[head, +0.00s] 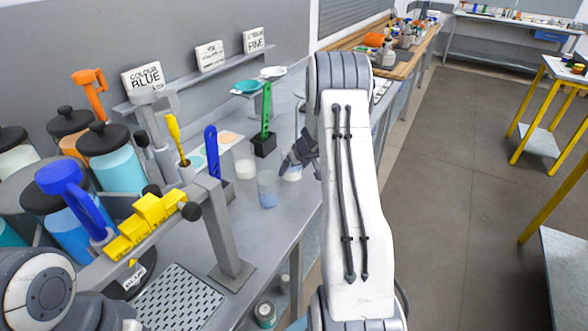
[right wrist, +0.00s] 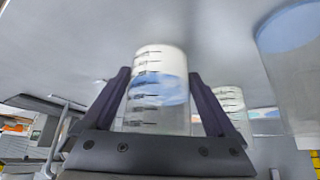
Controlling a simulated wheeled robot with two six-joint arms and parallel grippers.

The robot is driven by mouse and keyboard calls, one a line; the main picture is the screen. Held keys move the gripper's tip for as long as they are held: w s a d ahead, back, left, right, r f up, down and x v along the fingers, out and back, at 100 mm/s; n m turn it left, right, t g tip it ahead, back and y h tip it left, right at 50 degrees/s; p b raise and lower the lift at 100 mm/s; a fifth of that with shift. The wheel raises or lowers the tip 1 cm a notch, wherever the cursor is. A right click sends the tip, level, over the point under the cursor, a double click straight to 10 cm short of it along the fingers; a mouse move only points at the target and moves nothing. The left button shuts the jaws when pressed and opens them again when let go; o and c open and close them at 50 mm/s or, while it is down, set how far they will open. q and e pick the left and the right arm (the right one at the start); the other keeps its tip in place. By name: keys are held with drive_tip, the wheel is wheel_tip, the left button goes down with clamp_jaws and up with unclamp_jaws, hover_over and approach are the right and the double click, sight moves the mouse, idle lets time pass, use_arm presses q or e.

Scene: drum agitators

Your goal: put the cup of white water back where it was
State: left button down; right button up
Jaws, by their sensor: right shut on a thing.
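The cup of white water (head: 293,174) is a clear beaker with white at its base, partly hidden by my right gripper (head: 301,164). My right gripper is shut on it. In the right wrist view, the cup (right wrist: 157,100) stands between the two dark fingers, its graduation marks showing. I cannot tell whether its base touches the bench. A clear cup with blue liquid (head: 267,190) stands just left of it, and another clear cup with pale contents (head: 244,162) stands behind. My left arm shows at the lower left, but its gripper is out of view.
A black holder with a green tool (head: 264,144) stands behind the cups. A grey post (head: 226,235) with a yellow-blocked bar rises at the left of the bench. Lidded jars (head: 112,160) crowd the far left. The bench's front edge runs close to the cups.

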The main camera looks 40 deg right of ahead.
drive_tip(key=o, duration=1.4)
drive_tip(key=shift+f, duration=0.1)
drive_tip(key=shift+s+r, duration=0.15)
drive_tip(key=shift+r, duration=0.3)
drive_tip(key=b+v, duration=0.1)
drive_tip(key=v, duration=1)
drive_tip(key=shift+s+r, duration=0.1)
drive_tip(key=shift+r, duration=0.1)
drive_tip(key=shift+a, duration=0.1)
